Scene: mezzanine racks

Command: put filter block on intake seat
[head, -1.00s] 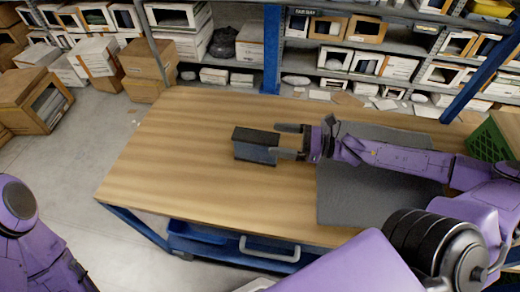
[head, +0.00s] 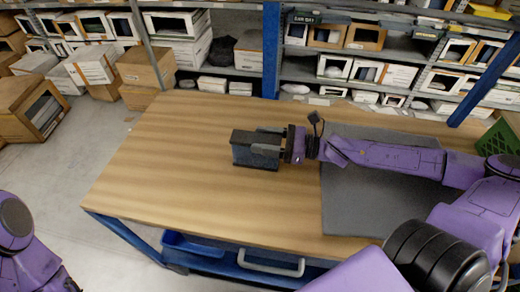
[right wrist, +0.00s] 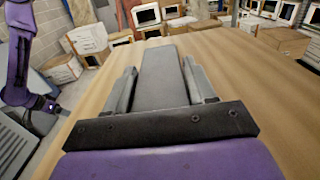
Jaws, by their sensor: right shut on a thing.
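The filter block (head: 250,155) is a dark, box-shaped block with a blue-grey side on the wooden table, left of the grey mat. My right gripper (head: 268,142) reaches in from the right and is shut on its right end, one finger along each long side. In the right wrist view the grey block (right wrist: 162,75) lies between the two fingers (right wrist: 160,88). I cannot tell if it is clear of the tabletop. My left arm shows at the lower left of the head view, its gripper out of sight. I cannot make out an intake seat.
The wooden table (head: 180,150) is bare left of the block. A grey mat (head: 365,205) lies under my right arm. A green crate (head: 500,138) stands at the right edge. Shelves with boxes stand behind, and cardboard boxes (head: 145,65) stand on the floor at left.

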